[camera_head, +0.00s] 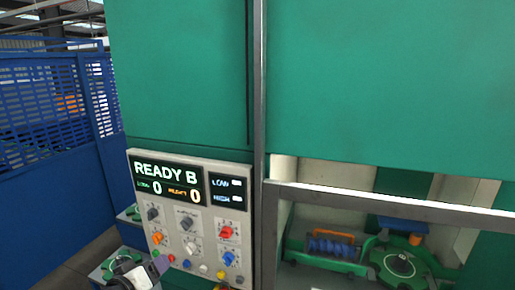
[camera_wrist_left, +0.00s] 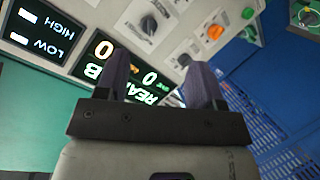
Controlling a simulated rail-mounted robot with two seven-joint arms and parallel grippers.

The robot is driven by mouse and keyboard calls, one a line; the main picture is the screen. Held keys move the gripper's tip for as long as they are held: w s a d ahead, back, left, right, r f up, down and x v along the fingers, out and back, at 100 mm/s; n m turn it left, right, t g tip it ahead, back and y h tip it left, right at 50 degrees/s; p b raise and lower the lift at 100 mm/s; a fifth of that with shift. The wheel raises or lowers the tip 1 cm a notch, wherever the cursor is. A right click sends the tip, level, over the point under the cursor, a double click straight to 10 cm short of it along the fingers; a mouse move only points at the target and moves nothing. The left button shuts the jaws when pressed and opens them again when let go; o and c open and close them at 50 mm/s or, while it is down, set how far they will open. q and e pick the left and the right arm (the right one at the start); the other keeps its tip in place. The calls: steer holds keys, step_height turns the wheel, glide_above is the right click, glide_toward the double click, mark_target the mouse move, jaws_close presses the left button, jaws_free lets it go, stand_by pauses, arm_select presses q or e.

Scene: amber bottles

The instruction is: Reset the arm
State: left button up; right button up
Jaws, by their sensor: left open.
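My left gripper (camera_head: 161,264) shows at the bottom of the head view, in front of the lower left of a grey control panel (camera_head: 178,217). In the left wrist view, the two dark fingers of the left gripper (camera_wrist_left: 161,78) stand apart with nothing between them. Behind them is the panel's lit display (camera_wrist_left: 135,80), seen tilted and partly covered by the fingers. In the head view the display (camera_head: 166,181) reads "READY B" with two zeros. Whether the fingers touch the panel, I cannot tell. My right gripper is not in view.
The panel carries several coloured knobs and buttons, including a red knob (camera_head: 227,233). A large green machine cabinet (camera_head: 390,80) with a metal frame rail (camera_head: 400,203) fills the right. Green fixtures (camera_head: 398,265) sit inside its opening. A blue mesh fence (camera_head: 45,110) stands left.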

arm_select(q)
steer(key=s+d+f+m+g+y+p, duration=0.1)
steer(key=s+f, duration=0.6)
steer(key=s, duration=0.7)
steer(key=s+d+f+m+g+y+p, duration=0.1)
steer(key=s+f+g, duration=0.4)
steer(key=s, duration=0.8)
steer(key=s+d+f+m+g+y+p, duration=0.1)
steer(key=s+f+m+g+p, duration=0.3)
steer(key=s+f, duration=0.5)
steer(key=s+d, duration=0.1)
steer(key=s, duration=0.4)
steer(key=shift+s+d+f, duration=0.15)
steer(key=shift+s+f, duration=0.1)
steer(key=shift+s, duration=0.05)
